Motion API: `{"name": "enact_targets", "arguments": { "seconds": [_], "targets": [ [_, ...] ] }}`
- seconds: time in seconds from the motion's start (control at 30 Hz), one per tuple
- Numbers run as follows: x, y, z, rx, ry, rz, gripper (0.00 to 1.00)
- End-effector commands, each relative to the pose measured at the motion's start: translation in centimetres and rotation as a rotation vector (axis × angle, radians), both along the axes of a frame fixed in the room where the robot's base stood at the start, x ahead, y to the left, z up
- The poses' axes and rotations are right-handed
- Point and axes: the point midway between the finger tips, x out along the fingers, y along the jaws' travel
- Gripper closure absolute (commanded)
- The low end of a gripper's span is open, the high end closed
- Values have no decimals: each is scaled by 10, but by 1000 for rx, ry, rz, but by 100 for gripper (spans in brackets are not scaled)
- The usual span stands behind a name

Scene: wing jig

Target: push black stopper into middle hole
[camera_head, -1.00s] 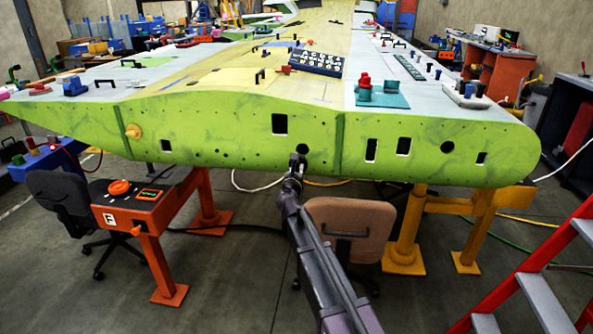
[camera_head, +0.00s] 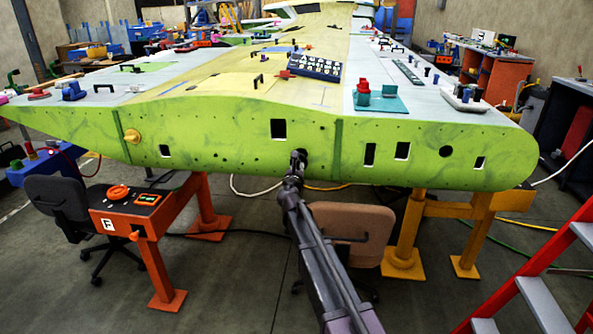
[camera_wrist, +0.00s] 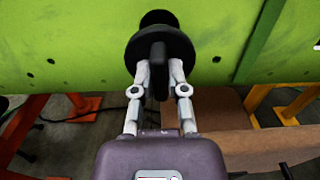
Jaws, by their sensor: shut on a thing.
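The black stopper (camera_wrist: 160,44), a round disc with a flat grip tab, is in my gripper (camera_wrist: 159,78) in the wrist view. My gripper is shut on the tab, with one finger on each side. In the head view, my gripper (camera_head: 297,162) is at the green wing edge, at the middle round hole (camera_head: 301,153), and mostly covers it. In the wrist view, the dark top of the hole (camera_wrist: 158,17) shows just above the disc. The disc hides the rest, and I cannot tell whether the stopper touches the panel.
The green wing face (camera_head: 225,140) has square cutouts, small holes and another round hole (camera_head: 447,151) at right. A brown chair (camera_head: 345,222) stands below my arm. Orange and yellow supports (camera_head: 403,255) stand beneath, and a red ladder (camera_head: 545,270) is at front right.

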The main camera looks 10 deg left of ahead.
Motion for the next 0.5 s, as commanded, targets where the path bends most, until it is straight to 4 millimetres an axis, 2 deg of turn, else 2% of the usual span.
{"name": "enact_targets", "arguments": {
  "seconds": [0.2,0.5],
  "targets": [
    [12,0,0,0,0,-1,100],
    [15,-1,0,0,0,0,100]
  ]
}}
